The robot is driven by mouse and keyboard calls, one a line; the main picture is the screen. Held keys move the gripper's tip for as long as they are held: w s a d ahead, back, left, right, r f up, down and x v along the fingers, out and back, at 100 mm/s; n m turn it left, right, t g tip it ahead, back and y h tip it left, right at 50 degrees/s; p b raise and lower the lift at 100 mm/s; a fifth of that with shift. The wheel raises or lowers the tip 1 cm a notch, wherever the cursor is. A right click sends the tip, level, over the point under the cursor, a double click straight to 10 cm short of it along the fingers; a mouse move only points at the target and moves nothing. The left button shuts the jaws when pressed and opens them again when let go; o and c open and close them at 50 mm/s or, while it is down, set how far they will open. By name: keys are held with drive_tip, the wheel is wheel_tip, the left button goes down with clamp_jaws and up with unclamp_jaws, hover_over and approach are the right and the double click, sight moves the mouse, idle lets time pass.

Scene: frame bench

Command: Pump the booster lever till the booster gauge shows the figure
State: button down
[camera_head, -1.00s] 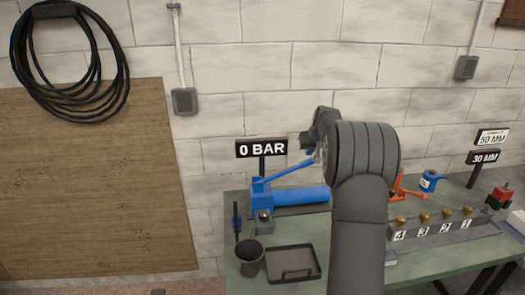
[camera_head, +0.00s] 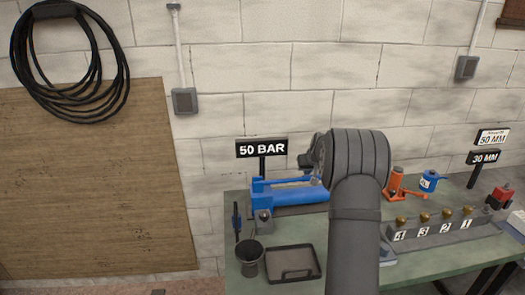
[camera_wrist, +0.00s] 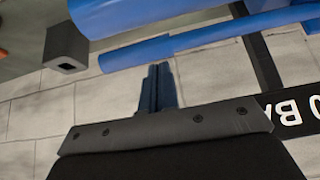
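The booster gauge (camera_head: 262,149) is a black sign on a post and reads 50 BAR. The blue booster pump (camera_head: 290,195) stands below it at the back left of the bench. Its blue lever (camera_head: 284,181) lies low, nearly level above the pump body. The lever also shows as a blue bar in the wrist view (camera_wrist: 215,37). My gripper (camera_wrist: 158,68) has its fingers together and empty, with the tips close to the lever; I cannot tell whether they touch it. In the head view my arm hides the fingers and the lever's right end.
A black cup (camera_head: 250,259) and a dark tray (camera_head: 293,262) stand in front of the pump. To the right are an orange jack (camera_head: 399,183), a blue can (camera_head: 429,181), a numbered block (camera_head: 440,230) and signs reading 50 MM (camera_head: 493,137) and 30 MM (camera_head: 485,157).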

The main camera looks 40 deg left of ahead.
wheel_tip(320, 180, up, 6)
drive_tip(key=shift+r, duration=0.2)
idle(1.0)
wheel_tip(320, 180, down, 7)
drive_tip(key=shift+w+r, duration=0.1)
drive_tip(key=shift+r, duration=3.4)
idle(0.7)
